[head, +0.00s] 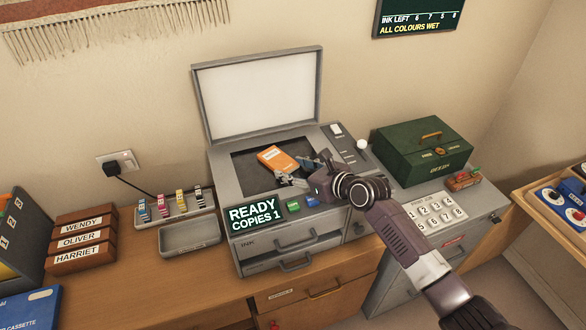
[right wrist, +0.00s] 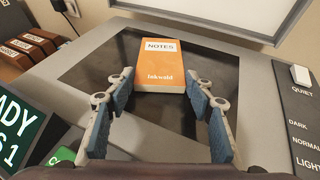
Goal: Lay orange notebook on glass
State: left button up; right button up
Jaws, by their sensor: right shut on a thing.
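The orange notebook (head: 277,157), with a white "NOTES" label, is over the dark glass (head: 243,172) of the copier, whose lid (head: 258,95) stands open. My right gripper (head: 298,170) is shut on the notebook's near end. In the right wrist view, the blue-padded fingers (right wrist: 162,84) sit at both sides of the notebook (right wrist: 163,65), which looks flat and within the glass edges. I cannot tell whether its underside touches the glass (right wrist: 85,72). My left gripper is not in view.
The copier front has a green "READY COPIES 1" display (head: 254,214) and drawers (head: 290,244). A green box (head: 421,150) stands to the right. A tray with several coloured cartridges (head: 174,207) and wooden name boxes (head: 82,240) stand to the left.

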jog(key=shift+f, duration=0.1)
jog(key=o, duration=1.2)
jog(key=shift+s+d+r, duration=0.35)
jog(key=shift+s, duration=0.05)
jog(key=v, duration=1.1)
jog(key=shift+w, duration=0.1)
